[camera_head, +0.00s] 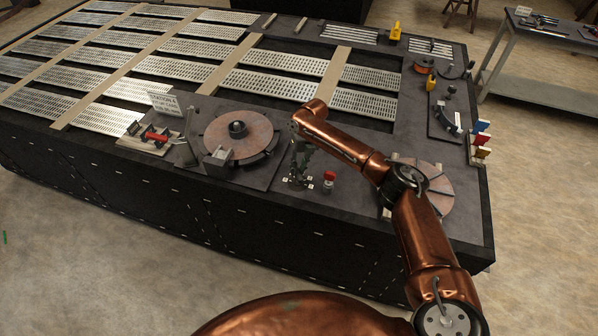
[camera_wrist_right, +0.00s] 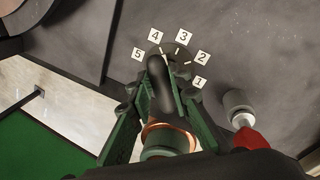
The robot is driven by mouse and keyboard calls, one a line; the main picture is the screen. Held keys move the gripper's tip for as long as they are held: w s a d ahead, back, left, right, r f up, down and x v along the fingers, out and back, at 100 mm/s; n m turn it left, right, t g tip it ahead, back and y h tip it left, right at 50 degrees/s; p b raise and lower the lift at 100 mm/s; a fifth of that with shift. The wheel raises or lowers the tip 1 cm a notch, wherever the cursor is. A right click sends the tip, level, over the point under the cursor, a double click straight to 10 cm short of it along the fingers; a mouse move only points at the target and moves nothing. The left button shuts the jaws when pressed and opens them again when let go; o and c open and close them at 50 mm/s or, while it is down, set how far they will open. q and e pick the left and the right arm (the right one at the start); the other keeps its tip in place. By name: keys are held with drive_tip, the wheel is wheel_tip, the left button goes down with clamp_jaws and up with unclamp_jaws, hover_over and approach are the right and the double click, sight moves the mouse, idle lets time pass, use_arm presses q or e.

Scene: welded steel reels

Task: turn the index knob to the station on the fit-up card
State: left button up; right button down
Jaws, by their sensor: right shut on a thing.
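The index knob (camera_wrist_right: 160,84) is a dark bar-shaped grip on a round base, seen in the right wrist view. White labels 1 to 5 stand in an arc around it, with pale tick marks. The bar's far end lies close to label 4 (camera_wrist_right: 155,35). The green fingers of my right gripper (camera_wrist_right: 161,93) are shut on the knob, one on each side. In the head view my right gripper (camera_head: 298,178) points down at the bench front, hiding the knob. A white panel (camera_head: 166,104), possibly the fit-up card, is too small to read. My left gripper is out of view.
A red-topped piece (camera_head: 329,178) stands just right of my gripper, also in the wrist view (camera_wrist_right: 243,122). A copper-coloured disc (camera_head: 253,141) on a dark plate lies to the left. Another disc (camera_head: 440,190) is partly behind my right arm. Slatted panels (camera_head: 265,85) fill the bench's back.

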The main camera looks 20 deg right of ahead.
drive_tip(key=shift+s+a+f+n+b, duration=0.1)
drive_tip(key=shift+s+f+n+b, duration=0.05)
drive_tip(key=shift+n+b, duration=0.45)
drive_tip(key=c, duration=1.8)
unclamp_jaws()
drive_tip(key=shift+r, duration=0.3)
wheel_tip(320, 180, up, 11)
drive_tip(key=d, duration=0.2)
drive_tip(key=shift+w+d+r, duration=0.2)
drive_tip(key=shift+w, duration=0.1)
